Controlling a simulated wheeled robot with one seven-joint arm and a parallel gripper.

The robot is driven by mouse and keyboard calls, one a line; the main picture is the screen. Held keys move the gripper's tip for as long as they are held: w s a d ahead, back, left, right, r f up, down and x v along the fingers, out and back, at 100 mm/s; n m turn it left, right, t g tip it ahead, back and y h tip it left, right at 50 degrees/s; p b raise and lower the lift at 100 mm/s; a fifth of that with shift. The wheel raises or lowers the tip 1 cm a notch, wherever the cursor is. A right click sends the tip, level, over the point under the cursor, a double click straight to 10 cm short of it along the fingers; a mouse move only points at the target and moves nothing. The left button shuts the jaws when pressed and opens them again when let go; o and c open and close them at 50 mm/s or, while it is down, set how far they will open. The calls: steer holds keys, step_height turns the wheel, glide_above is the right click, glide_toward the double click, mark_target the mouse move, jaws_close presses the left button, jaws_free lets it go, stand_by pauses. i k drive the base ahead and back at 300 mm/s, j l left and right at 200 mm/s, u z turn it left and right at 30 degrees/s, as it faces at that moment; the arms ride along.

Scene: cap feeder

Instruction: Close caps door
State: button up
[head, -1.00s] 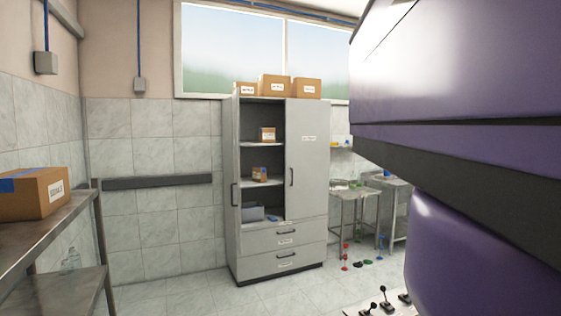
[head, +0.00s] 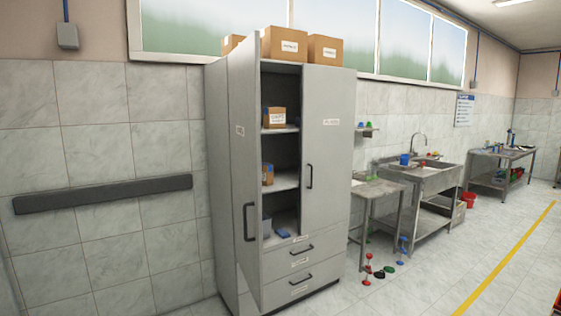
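A tall grey cabinet (head: 282,266) stands against the tiled wall in the head view. Its left door (head: 244,180) is swung open toward me, with a dark vertical handle near its free edge. Its right door (head: 328,150) is shut and has a dark handle. Behind the open door, shelves show small cardboard boxes (head: 274,117), a grey bin and a blue item. I cannot tell which door is the caps door, as the labels are too small to read. My gripper is not in view.
Cardboard boxes (head: 325,49) sit on top of the cabinet. A steel table (head: 377,190) and a sink unit (head: 432,176) stand to its right. Open floor lies at the right.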

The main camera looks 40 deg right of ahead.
mark_target(244, 61)
steer(key=i+j+z, duration=0.15)
steer(key=i+z, duration=0.15)
steer(key=i, duration=0.2)
steer(key=i+j+z, duration=0.3)
steer(key=i, duration=0.25)
steer(key=i+j+u, duration=0.15)
steer(key=i+u, duration=0.3)
steer(key=i, duration=0.2)
